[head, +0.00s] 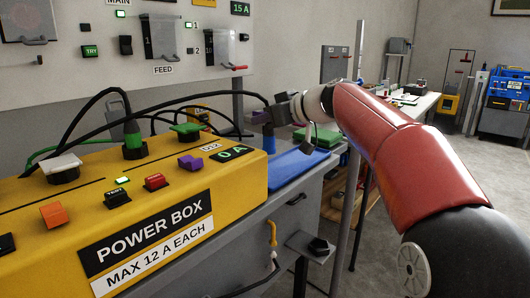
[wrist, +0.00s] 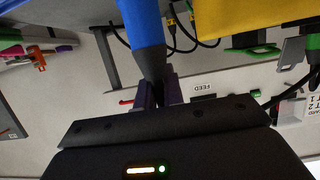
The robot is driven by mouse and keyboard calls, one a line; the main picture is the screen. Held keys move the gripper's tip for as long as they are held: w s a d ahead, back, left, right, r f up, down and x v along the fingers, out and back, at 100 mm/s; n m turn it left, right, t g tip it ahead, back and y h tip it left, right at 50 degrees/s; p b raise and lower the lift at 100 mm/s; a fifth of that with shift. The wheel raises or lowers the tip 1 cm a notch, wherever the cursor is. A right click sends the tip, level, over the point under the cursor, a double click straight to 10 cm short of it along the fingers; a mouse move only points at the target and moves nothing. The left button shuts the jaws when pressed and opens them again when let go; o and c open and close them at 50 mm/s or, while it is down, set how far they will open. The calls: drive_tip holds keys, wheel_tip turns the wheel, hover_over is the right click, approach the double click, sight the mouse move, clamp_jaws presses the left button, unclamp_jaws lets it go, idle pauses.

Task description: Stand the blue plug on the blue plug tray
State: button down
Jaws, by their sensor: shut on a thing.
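The blue plug (head: 269,144) hangs upright below my gripper (head: 264,121), blue body down. My gripper is shut on its dark upper part. In the wrist view the blue plug (wrist: 140,22) runs up out of the frame from between the fingers of my gripper (wrist: 157,92). The blue plug tray (head: 300,168) lies flat on the grey bench, right of the yellow box. The plug is at the tray's far left end in the head view; its lower end is partly hidden by the box, so I cannot tell whether it touches the tray.
The yellow power box (head: 150,205), with plugs and black cables on top, stands close left of the tray. A green tray (head: 318,137) lies behind the blue one. A metal post (head: 349,200) rises at the right. The wall panel (head: 150,50) is behind.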

sight(274, 142)
drive_tip(key=shift+f+b, duration=0.45)
drive_tip(key=shift+f, duration=2.75)
drive_tip(key=shift+f, duration=0.15)
drive_tip(key=c, duration=1.5)
unclamp_jaws()
drive_tip(key=shift+r, duration=0.2)
drive_tip(key=shift+s+d, duration=0.2)
drive_tip(key=shift+d, duration=0.1)
drive_tip(key=b+v, duration=0.1)
drive_tip(key=v, duration=1)
drive_tip(key=shift+s+d+r+b, duration=0.1)
drive_tip(key=shift+b, duration=0.2)
